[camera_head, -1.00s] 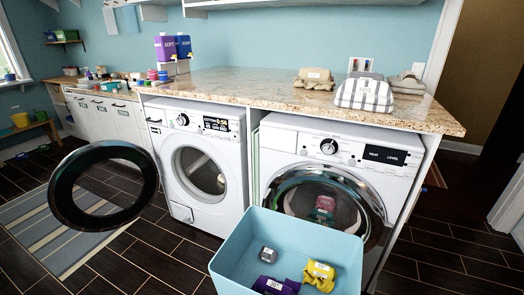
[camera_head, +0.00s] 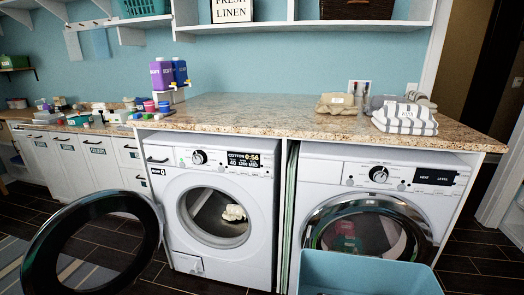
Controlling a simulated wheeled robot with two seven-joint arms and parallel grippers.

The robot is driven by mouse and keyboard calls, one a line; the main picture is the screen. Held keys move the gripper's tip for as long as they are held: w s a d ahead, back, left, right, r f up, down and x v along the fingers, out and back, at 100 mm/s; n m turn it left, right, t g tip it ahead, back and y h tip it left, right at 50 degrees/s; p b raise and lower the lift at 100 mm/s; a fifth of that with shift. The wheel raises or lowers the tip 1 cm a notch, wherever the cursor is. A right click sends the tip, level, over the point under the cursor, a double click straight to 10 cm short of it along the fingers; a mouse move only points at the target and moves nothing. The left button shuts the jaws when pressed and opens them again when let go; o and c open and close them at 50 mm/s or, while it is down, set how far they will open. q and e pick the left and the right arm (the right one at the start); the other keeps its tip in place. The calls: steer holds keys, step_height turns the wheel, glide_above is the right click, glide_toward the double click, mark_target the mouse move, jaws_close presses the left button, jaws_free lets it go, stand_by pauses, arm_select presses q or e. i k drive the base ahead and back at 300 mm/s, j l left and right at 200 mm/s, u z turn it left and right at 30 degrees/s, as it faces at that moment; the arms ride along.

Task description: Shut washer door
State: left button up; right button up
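The washer (camera_head: 190,258) is the white machine on the left under the counter. Its round dark-rimmed door (camera_head: 45,250) stands swung wide open to the left, cut by the bottom edge of the head view. The washer's drum opening (camera_head: 205,225) is uncovered, and a pale cloth (camera_head: 233,212) shows inside. The washer's display (camera_head: 243,160) is lit. Neither of my grippers is in view.
A second white machine (camera_head: 310,175) with a round glass front stands to the right. A light blue basket (camera_head: 370,275) stands in front of it. The granite counter (camera_head: 260,112) above holds bottles (camera_head: 163,75) and folded towels (camera_head: 405,122). White cabinets (camera_head: 85,165) are at left.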

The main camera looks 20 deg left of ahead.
mark_target(38, 275)
steer(key=j+z, duration=0.15)
steer(key=j, duration=0.5)
steer(key=j+z, duration=0.15)
steer(key=j, duration=0.45)
steer(key=k+j+z, duration=0.15)
steer(key=j, duration=0.5)
steer(key=j+z, duration=0.15)
steer(key=j, duration=0.5)
steer(key=k+j+z, duration=0.15)
steer(key=j, duration=0.45)
steer(key=k+j+z, duration=0.15)
steer(key=j, duration=0.4)
steer(key=k+j+z, duration=0.15)
steer(key=j, duration=0.45)
steer(key=k+j+z, duration=0.15)
steer(key=k+j, duration=0.15)
steer(key=j, duration=0.85)
steer(key=j+z, duration=0.15)
steer(key=j, duration=0.4)
steer(key=k+j, duration=0.15)
steer(key=j, duration=0.45)
steer(key=k+j, duration=0.15)
steer(key=k, duration=0.45)
steer(key=k+j+u, duration=0.1)
steer(key=k, duration=0.5)
